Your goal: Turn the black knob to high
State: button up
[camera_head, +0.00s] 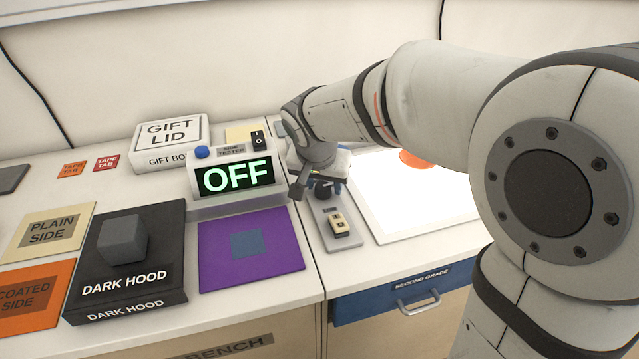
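A black knob (324,192) sits on a narrow grey control strip (328,236), just left of the bright white panel. Only part of the knob shows, because my gripper (318,183) is right above it and hides its top and any markings. My gripper points down at the knob, with one dark finger visible on the left. I cannot tell whether the fingers touch the knob or are closed on it. The knob's setting cannot be read. A cream rocker switch (339,223) is on the same strip, in front of the knob.
A side tester (210,209) reading OFF stands left of my gripper. A purple sheet (285,264) with a blue-grey square lies before it. A black dark hood (165,225) is farther left. A bright panel (390,236) and an orange disc (414,159) are right, partly behind my arm.

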jog(key=shift+o, duration=0.7)
jog(key=shift+s+a, duration=0.1)
jog(key=p+v, duration=0.1)
jog(key=v, duration=0.6)
jog(key=shift+r, duration=0.3)
jog(key=shift+s, duration=0.15)
